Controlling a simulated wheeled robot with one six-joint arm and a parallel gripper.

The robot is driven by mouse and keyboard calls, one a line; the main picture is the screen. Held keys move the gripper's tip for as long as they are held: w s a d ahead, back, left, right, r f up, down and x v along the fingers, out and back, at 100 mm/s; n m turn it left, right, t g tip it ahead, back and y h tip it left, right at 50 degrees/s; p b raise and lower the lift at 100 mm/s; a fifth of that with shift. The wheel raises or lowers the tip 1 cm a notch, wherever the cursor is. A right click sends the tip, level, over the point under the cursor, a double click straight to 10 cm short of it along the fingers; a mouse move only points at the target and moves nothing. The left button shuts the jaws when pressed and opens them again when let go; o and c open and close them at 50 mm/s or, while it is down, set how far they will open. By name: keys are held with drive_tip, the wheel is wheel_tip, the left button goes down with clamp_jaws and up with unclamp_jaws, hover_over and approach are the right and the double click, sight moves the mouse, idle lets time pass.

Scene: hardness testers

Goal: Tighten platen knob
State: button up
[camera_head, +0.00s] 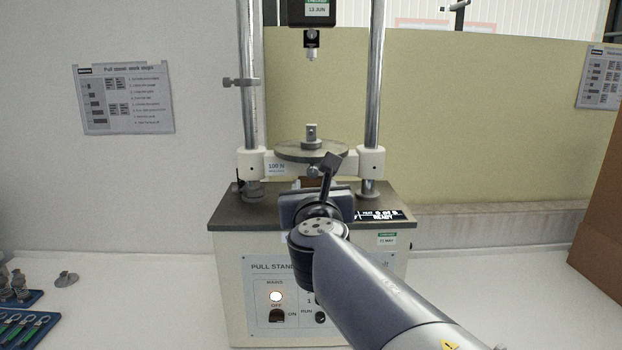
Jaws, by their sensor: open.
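The pull stand (225,240) stands on the white bench with a round grey platen (290,152) between its two steel posts. A small silver knob (313,171) shows just under the platen's front edge. My gripper (322,175) is in front of the stand, close to the knob in the picture. It is open, with one dark finger reaching up to the right of the knob. The other finger is hard to make out, and I cannot tell whether anything touches the knob. My wrist and arm hide part of the stand's base and front panel.
A clamp (241,82) sticks out from the left post. A pull head (311,42) hangs above the platen. Blue trays (40,325) with small parts lie at the lower left, near a loose grey fitting (66,279). A brown panel (600,210) stands at the right.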

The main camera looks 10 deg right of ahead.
sight(313, 174)
drive_tip(key=shift+w+d, duration=0.25)
drive_tip(key=shift+w, duration=1)
drive_tip(key=shift+w+d, duration=0.25)
drive_tip(key=shift+w, duration=0.95)
clamp_jaws()
